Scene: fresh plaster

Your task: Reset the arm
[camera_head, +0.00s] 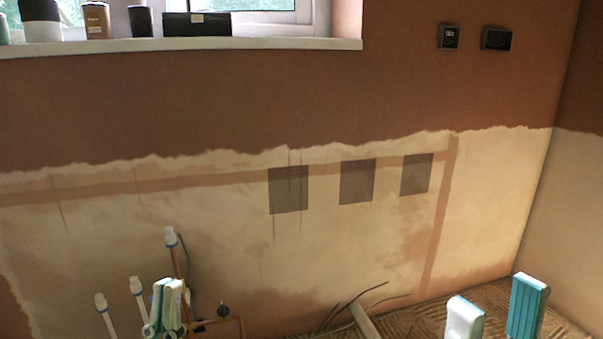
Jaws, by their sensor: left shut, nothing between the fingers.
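My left gripper (167,290) shows at the bottom left of the head view. Its white and teal fingers point up and lie together with nothing between them. It overlaps the pipes behind it in the picture. My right gripper (496,300) shows at the bottom right. Its two fingers stand well apart, and the gap between them is empty. The lower parts of both grippers and both arms are outside the picture.
White-capped pipes (137,287) rise beside my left gripper. A copper pipe with a dark valve (223,311) stands just right of it. Loose cables (362,300) lie near the wall's foot. A windowsill (250,44) holds several containers. The part-plastered wall (330,240) closes off the back.

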